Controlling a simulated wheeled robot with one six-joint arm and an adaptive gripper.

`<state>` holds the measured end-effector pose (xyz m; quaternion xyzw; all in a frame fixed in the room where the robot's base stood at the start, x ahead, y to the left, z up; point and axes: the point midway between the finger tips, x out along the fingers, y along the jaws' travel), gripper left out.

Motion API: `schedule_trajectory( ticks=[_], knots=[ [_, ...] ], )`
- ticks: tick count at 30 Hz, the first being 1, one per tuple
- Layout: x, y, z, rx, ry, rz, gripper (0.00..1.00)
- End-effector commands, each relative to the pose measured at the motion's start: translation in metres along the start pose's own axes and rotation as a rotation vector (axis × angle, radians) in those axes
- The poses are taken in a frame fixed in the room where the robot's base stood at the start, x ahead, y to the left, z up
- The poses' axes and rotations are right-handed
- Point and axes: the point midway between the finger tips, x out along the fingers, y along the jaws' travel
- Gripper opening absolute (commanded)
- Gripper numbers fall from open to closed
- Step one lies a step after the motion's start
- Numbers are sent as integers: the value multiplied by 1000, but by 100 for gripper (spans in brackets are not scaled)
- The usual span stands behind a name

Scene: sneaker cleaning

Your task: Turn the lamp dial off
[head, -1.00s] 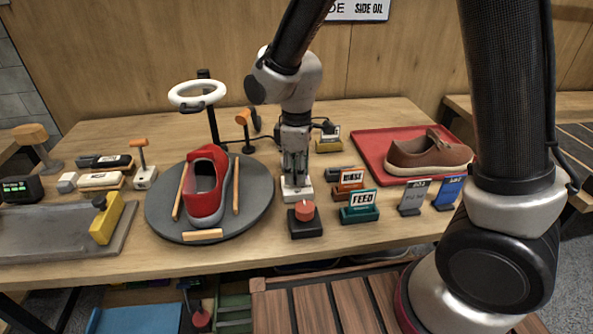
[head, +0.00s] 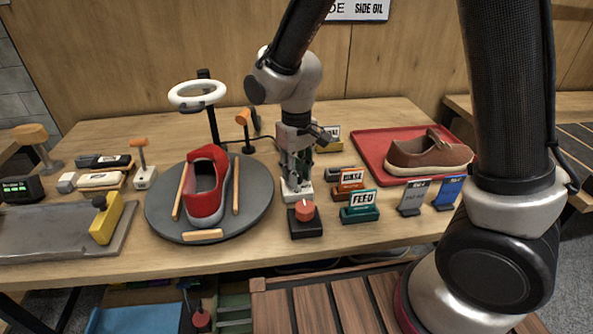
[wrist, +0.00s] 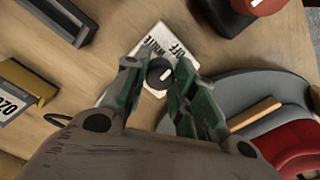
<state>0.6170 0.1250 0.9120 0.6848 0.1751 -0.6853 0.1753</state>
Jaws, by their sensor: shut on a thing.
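The lamp dial (wrist: 159,73) is a round black knob with a white pointer mark, on a white base plate (wrist: 176,40) lettered "OFF" and "WHITE" in the wrist view. My gripper (wrist: 163,82) points down with a green finger on each side of the dial, shut on it. In the head view my gripper (head: 297,178) hides the dial, and part of the white base (head: 297,195) shows below it. The ring lamp (head: 198,94) stands on a black post behind the turntable, and its ring looks white.
A red sneaker (head: 208,185) sits on the grey turntable (head: 258,205) left of my gripper. A red knob on a black box (head: 306,222) stands just in front. A "FEED" sign (head: 361,206) and other cards stand to the right. A brown shoe (head: 428,155) rests on a red tray (head: 372,150).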

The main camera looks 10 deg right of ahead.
Motion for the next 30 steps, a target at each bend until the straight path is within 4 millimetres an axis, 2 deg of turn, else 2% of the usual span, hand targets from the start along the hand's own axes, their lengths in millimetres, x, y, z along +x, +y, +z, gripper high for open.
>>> schedule_trajectory(
  ticks=[18, 19, 22, 30],
  knots=[
    [-1, 0, -1, 41, 3, 0, 3],
    [-1, 0, -1, 40, 3, 0, 32],
    [-1, 0, -1, 40, 3, 0, 50],
    [0, 0, 0, 40, 1, 0, 50]
  ],
)
